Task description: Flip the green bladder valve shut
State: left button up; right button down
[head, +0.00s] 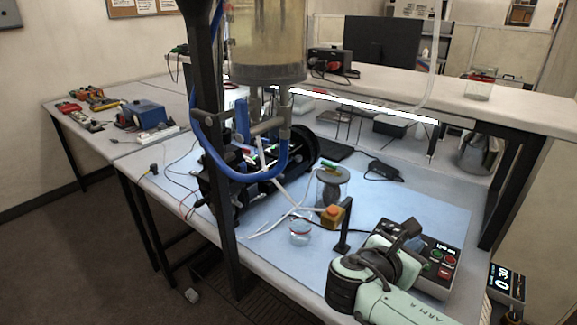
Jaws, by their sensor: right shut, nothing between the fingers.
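A small green valve piece (303,167), likely the green bladder valve, shows beside the right end of the black cylindrical apparatus (300,148) on the blue mat. It is too small to tell whether its lever lies along or across the line. My right arm reaches in from the bottom right. Its dark right gripper (411,229) is shut and empty, in front of a control box (436,262). The gripper is well to the right of the green piece and nearer to me, apart from it. My left gripper is not in view.
A tall clear tank (265,40) with blue tubing (278,172) stands over the apparatus, beside a dark post (221,220).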

aim_at(333, 165)
jog(key=j+u, duration=0.15)
jog(key=u, duration=0.15)
jog(key=i+j+u, duration=0.1)
jog(key=u, duration=0.25)
jog(key=i+z, duration=0.2)
jog(key=i, duration=0.5)
